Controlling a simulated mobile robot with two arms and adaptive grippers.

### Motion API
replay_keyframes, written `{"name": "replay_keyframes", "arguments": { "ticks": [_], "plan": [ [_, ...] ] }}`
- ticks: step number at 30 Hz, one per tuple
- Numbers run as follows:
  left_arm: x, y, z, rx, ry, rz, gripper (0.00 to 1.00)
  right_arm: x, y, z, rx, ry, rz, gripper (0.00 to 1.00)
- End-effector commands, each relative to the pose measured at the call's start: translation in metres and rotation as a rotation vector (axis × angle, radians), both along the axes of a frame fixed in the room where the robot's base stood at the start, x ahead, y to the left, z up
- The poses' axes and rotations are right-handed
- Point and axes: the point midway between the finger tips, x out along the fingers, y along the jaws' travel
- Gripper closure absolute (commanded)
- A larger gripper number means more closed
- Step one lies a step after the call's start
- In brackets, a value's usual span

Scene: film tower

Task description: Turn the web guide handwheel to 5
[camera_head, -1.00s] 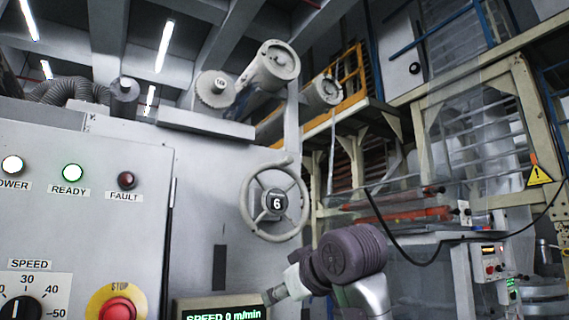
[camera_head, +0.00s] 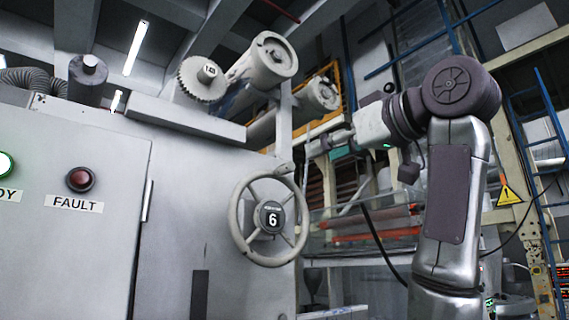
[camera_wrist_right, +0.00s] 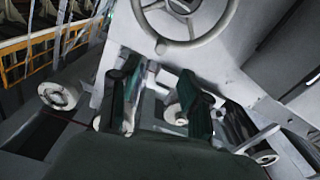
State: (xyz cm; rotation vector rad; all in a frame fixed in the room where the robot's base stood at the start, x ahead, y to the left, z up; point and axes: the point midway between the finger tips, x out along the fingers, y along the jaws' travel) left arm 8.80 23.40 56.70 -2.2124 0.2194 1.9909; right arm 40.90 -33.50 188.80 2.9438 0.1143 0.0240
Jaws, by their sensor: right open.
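The web guide handwheel (camera_head: 240,236) is a grey spoked wheel on the side of the grey machine. Its black hub (camera_head: 271,217) shows the number 6. A crank knob (camera_head: 284,168) sits at the top right of its rim. My right gripper (camera_head: 312,149) is up and to the right of the wheel, apart from it. In the right wrist view my right gripper (camera_wrist_right: 160,100) has its two dark fingers spread with nothing held between them. The handwheel rim (camera_wrist_right: 218,30) shows at the top of that view, beyond the fingertips. My left gripper is not in view.
A control cabinet (camera_head: 62,250) with a red FAULT lamp (camera_head: 80,179) stands at left. Rollers (camera_head: 268,62) and a toothed wheel (camera_head: 200,80) jut out above the handwheel. A framed structure with a yellow warning sign (camera_head: 508,192) stands at right.

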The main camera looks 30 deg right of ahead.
Motion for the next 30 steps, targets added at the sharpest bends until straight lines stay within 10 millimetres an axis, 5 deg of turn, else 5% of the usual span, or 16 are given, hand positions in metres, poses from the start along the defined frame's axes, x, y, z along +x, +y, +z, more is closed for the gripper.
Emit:
{"name": "replay_keyframes", "arguments": {
  "ticks": [6, 13, 18, 28, 30],
  "plan": [
    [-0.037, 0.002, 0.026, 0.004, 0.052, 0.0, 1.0, 0.052, 0.004, 0.004, -0.001, 0.008, 0.0, 0.54],
    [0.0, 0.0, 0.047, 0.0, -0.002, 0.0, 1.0, 0.091, 0.007, 0.003, 0.0, 0.006, 0.0, 0.54],
    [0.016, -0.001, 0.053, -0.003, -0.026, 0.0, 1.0, 0.105, 0.008, 0.001, 0.0, 0.004, 0.0, 0.54],
    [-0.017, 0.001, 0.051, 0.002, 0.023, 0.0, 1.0, 0.109, 0.009, 0.0, 0.0, 0.003, 0.0, 0.54],
    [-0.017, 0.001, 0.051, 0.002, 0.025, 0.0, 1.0, 0.109, 0.009, 0.0, 0.0, 0.003, 0.0, 0.64]
  ]
}}
